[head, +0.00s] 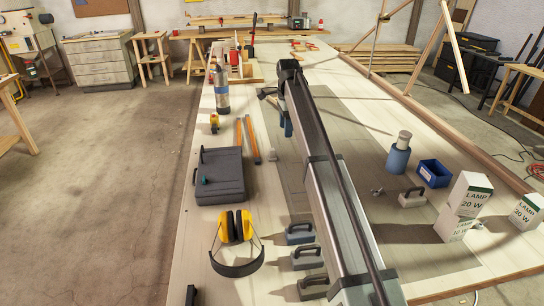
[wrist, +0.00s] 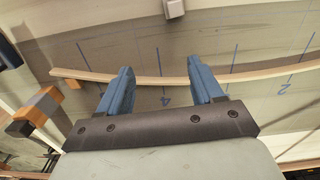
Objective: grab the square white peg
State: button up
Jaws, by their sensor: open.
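My gripper (wrist: 160,68) is open, with its two blue fingers apart and nothing held firmly between them. A thin wooden lath (wrist: 145,80) runs crosswise behind the fingers in the wrist view; whether it touches them I cannot tell. A small pale square-ended block (wrist: 174,8), possibly the square white peg, shows at the top edge of the wrist view, beyond the lath and the fingertips, partly cut off. In the head view my gripper (head: 287,126) is at the far end of my arm, low over the table; I cannot make out the peg there.
An orange-brown block (wrist: 40,104) is left of the fingers. The board beyond the lath has blue numbered marks.

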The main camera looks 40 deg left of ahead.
send_over(272, 149)
jog(key=shift+n, duration=0.4)
notch_tip(272, 149, down, 13)
jog(key=shift+s+f, duration=0.1)
dwell(0.3)
jog(key=shift+c, duration=0.2)
jog(key=c, duration=1.1)
jog(key=shift+r, duration=0.2)
